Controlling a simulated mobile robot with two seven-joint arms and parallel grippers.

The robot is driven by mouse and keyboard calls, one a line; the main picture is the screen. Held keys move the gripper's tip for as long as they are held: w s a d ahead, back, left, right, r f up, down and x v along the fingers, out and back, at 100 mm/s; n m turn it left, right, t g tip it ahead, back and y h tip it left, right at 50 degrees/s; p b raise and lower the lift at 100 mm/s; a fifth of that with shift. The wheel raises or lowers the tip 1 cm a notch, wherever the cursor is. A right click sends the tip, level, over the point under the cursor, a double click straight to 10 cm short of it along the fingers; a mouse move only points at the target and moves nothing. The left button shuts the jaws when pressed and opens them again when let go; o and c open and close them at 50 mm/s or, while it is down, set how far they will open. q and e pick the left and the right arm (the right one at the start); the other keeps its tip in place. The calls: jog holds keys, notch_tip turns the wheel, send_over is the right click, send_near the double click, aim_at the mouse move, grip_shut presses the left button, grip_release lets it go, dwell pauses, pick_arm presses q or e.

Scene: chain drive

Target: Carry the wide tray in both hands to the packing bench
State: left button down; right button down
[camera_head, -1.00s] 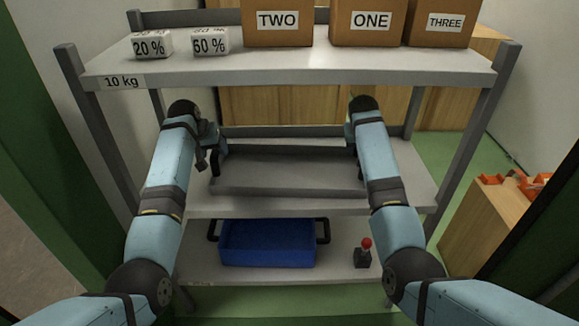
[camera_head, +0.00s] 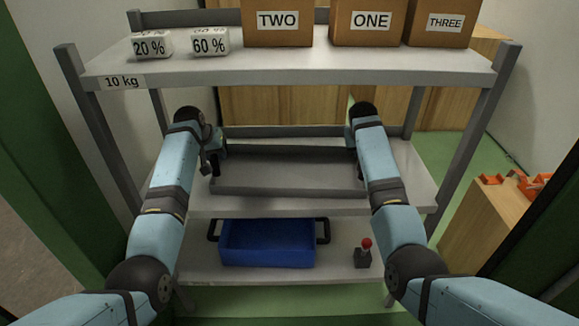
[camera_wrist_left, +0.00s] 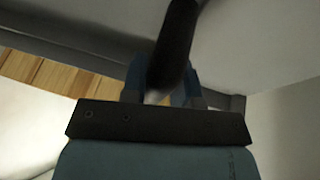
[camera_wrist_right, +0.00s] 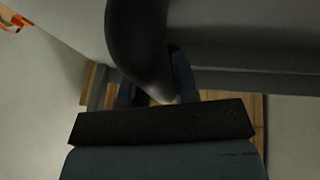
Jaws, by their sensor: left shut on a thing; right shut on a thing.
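The wide grey tray (camera_head: 290,184) is at the middle shelf level of the rack, between my two arms. Whether its underside touches the shelf cannot be told. My left gripper (camera_head: 213,162) is at the tray's left end, and in the left wrist view its fingers (camera_wrist_left: 160,88) are shut around a dark curved handle (camera_wrist_left: 176,42). My right gripper is at the tray's right end, mostly hidden by its arm in the head view. In the right wrist view its fingers (camera_wrist_right: 153,92) are shut around the other dark handle (camera_wrist_right: 134,38).
The top shelf (camera_head: 290,66) holds cartons and two white blocks above the tray. A blue bin (camera_head: 268,245) and a red-knobbed device (camera_head: 363,254) stand on the lower shelf. Rack posts (camera_head: 98,130) flank my arms. A wooden bench (camera_head: 490,215) with orange items stands right.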

pick_arm(q)
jog(key=shift+w+r, duration=0.1)
jog(key=shift+r, duration=0.05)
pick_arm(e)
jog(key=shift+r, duration=0.15)
